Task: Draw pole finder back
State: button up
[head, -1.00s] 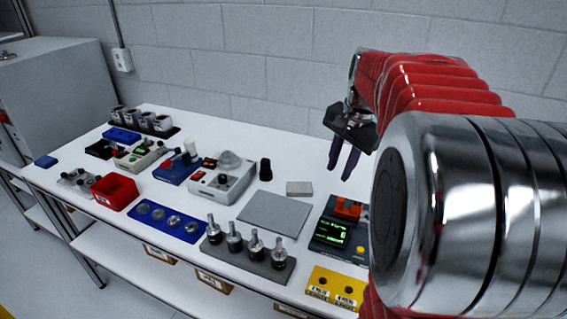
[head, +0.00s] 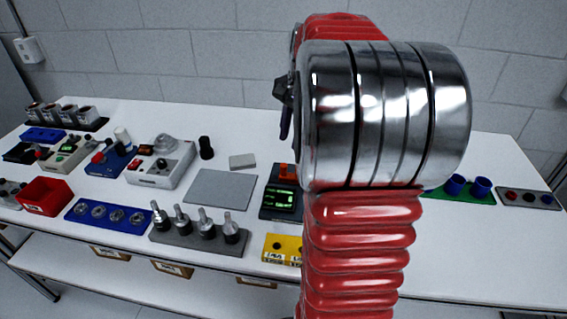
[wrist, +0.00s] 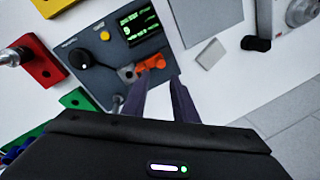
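A dark grey tester (wrist: 112,50) with a green-lit display (wrist: 138,24), a black knob (wrist: 83,58) and a yellow button (wrist: 104,35) lies ahead of my gripper in the wrist view. An orange part (wrist: 152,65) with a small grey piece (wrist: 127,73) beside it sits at its near edge. I cannot tell for sure which part is the pole finder. My gripper (wrist: 162,82) has its two dark fingers apart, nothing visible between them, just short of the orange part. In the head view the tester (head: 280,203) is partly hidden behind my arm.
A grey plate (head: 221,190), a small pale block (head: 242,161) and a black cylinder (head: 206,148) lie left of the tester. A yellow block (head: 281,249) and a rack of probes (head: 200,236) stand in front. A green tray with blue cups (head: 463,195) is right.

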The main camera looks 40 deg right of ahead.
aim_at(284, 165)
jog(key=f, duration=0.3)
jog(key=w+f, duration=0.1)
jog(key=f, duration=0.3)
jog(key=w+f, duration=0.1)
jog(key=f, duration=0.2)
jog(key=shift+a+f, duration=0.1)
jog(key=shift+f, duration=0.3)
jog(key=shift+c, duration=0.5)
grip_shut()
